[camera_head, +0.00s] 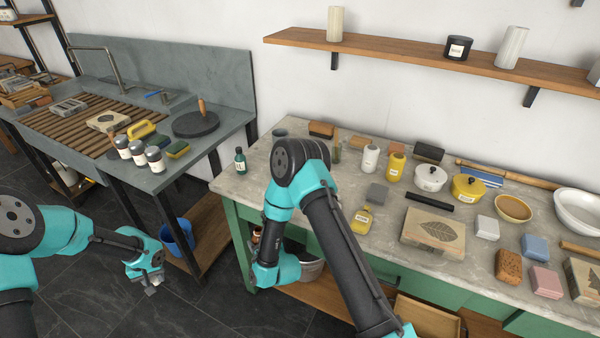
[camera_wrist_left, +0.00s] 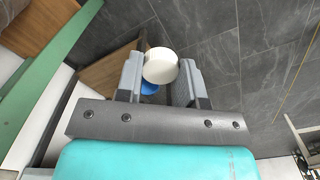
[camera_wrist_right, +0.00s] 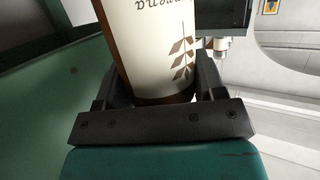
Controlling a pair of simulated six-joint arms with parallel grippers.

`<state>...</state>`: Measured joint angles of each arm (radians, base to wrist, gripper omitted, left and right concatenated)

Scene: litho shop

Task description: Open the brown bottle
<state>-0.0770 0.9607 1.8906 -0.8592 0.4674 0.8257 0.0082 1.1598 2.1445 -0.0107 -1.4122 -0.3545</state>
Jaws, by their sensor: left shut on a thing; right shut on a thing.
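The brown bottle (camera_wrist_right: 160,97) fills the upper part of the right wrist view, with a cream label bearing a brown leaf print. My right gripper (camera_wrist_right: 155,88) is shut around its body; the bottle's top is out of that view. In the head view the bottle (camera_head: 256,236) is small, beside the green workbench's left end, partly hidden by my right arm. My left gripper (camera_wrist_left: 160,85) is shut on a round white lid (camera_wrist_left: 161,66). In the head view my left gripper (camera_head: 152,288) is low over the floor, well apart from the bottle.
The workbench top (camera_head: 390,250) holds jars, pots, stones and blocks. A grey sink bench (camera_head: 180,170) stands at the left with bottles and sponges. A blue bucket (camera_head: 178,237) is below it. The dark floor (camera_head: 190,315) between the benches is clear.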

